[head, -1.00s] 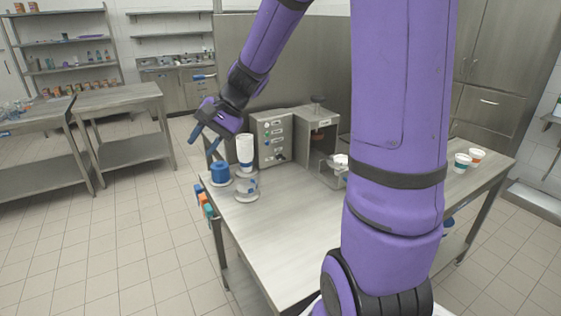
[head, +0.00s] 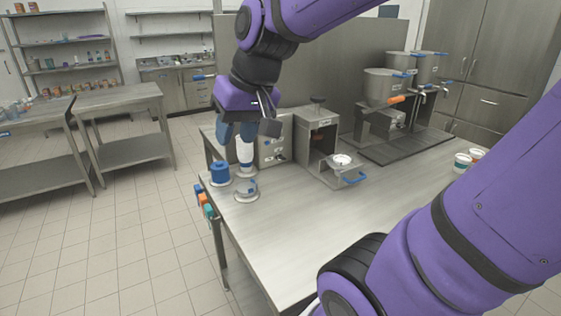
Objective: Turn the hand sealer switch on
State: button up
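The hand sealer is a grey metal box (head: 316,142) at the back left of the table, with a control panel (head: 271,152) on its left. The panel's upper left part is hidden behind my gripper; a few small labels and dark controls show lower down. I cannot tell the switch's position. My gripper (head: 236,133) hangs with its blue fingertips pointing down, above and in front of the white bottle and left of the panel. The fingertips look apart, with nothing seen between them. Contact with the panel or bottle cannot be made out.
The white bottle (head: 245,152), a blue spool-like container (head: 220,172) and a clear cup on a saucer (head: 246,190) crowd the table's left end. The tray with a blue handle (head: 354,180) juts out from the sealer. Metal pots (head: 387,86) stand right. The table's front middle is clear.

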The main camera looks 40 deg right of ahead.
jog(key=w+d+f+t+h, duration=0.1)
jog(key=w+d+f, duration=0.1)
jog(key=w+d, duration=0.35)
jog(key=w+d+f+n+t+h, duration=0.1)
jog(key=w+d+f, duration=0.1)
jog(key=w, duration=0.6)
jog(key=w+d+f+t+h, duration=0.1)
jog(key=w+d+f, duration=0.15)
jog(key=w, duration=0.45)
jog(key=n+t+h, duration=0.1)
jog(key=n+h, duration=0.4)
jog(key=h, duration=0.7)
send_near(281, 159)
jog(key=shift+s+a+r, duration=0.1)
jog(key=shift+a+r, duration=0.15)
jog(key=shift+a, duration=0.2)
jog(key=shift+s+a+r, duration=0.1)
jog(key=shift+a+r, duration=0.15)
jog(key=shift+a, duration=0.2)
jog(key=shift+s+d+f, duration=0.1)
jog(key=shift+d+f, duration=0.2)
jog(key=shift+f, duration=0.05)
jog(key=shift+d+f, duration=0.15)
jog(key=shift+d, duration=0.2)
jog(key=x, duration=1)
jog(key=shift+w, duration=0.2)
